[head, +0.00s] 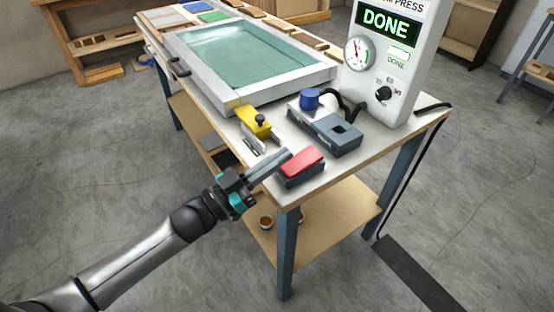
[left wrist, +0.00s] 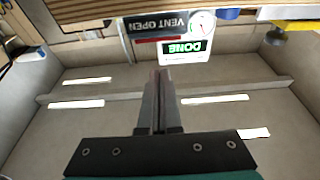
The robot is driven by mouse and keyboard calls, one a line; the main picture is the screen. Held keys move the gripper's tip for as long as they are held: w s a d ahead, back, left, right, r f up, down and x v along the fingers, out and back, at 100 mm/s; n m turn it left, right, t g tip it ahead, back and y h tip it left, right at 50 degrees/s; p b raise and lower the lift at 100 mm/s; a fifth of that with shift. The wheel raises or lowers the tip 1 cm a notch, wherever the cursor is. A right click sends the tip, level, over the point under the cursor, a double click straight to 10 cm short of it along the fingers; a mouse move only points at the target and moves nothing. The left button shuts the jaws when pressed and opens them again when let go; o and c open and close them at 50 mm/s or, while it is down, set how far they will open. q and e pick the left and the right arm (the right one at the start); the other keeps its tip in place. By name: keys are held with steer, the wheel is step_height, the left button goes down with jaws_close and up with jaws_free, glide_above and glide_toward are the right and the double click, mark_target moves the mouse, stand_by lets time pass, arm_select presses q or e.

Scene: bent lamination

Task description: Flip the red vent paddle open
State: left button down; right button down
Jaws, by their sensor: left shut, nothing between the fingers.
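The red vent paddle (head: 302,162) lies slightly tilted on its dark base (head: 303,180) at the table's front corner. My left gripper (head: 285,157) is shut and empty, its fingertips close beside the paddle's left edge. I cannot tell whether they touch it. In the left wrist view the shut fingers (left wrist: 162,76) point toward a dark block with an upside-down "VENT OPEN" label (left wrist: 156,24). A thin red strip (left wrist: 150,40) shows at that block's edge. My right gripper is not in view.
The white press unit (head: 395,60) shows a green "DONE" screen (head: 385,22). A framed glassy tray (head: 240,105) fills the table behind.

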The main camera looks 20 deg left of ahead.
arm_select(q)
steer(key=f+v, duration=0.1)
steer(key=v, duration=0.8)
steer(key=shift+f, duration=0.2)
steer(key=shift+s+a+f, duration=0.1)
steer(key=shift+a, duration=0.05)
steer(key=s+a+f+n+g+y, duration=0.15)
steer(key=f+y, duration=0.25)
steer(key=f, duration=0.5)
steer(key=s+a+f+n+g+y, duration=0.1)
steer(key=a+f+n+g+y, duration=0.15)
steer(key=f, duration=0.75)
steer(key=s+a+f+n+g+y, duration=0.1)
steer(key=s+a+f+y, duration=0.15)
steer(key=f+y, duration=0.45)
steer(key=s+d+f+g, duration=0.2)
steer(key=s+f+g, duration=0.3)
steer(key=s+f, duration=0.4)
steer(key=s+d+f+g, duration=0.2)
steer(key=s+f+g, duration=0.3)
steer(key=s+f, duration=0.5)
steer(key=s, duration=0.4)
steer(key=shift+s+d, duration=0.3)
steer(key=shift+s, duration=0.1)
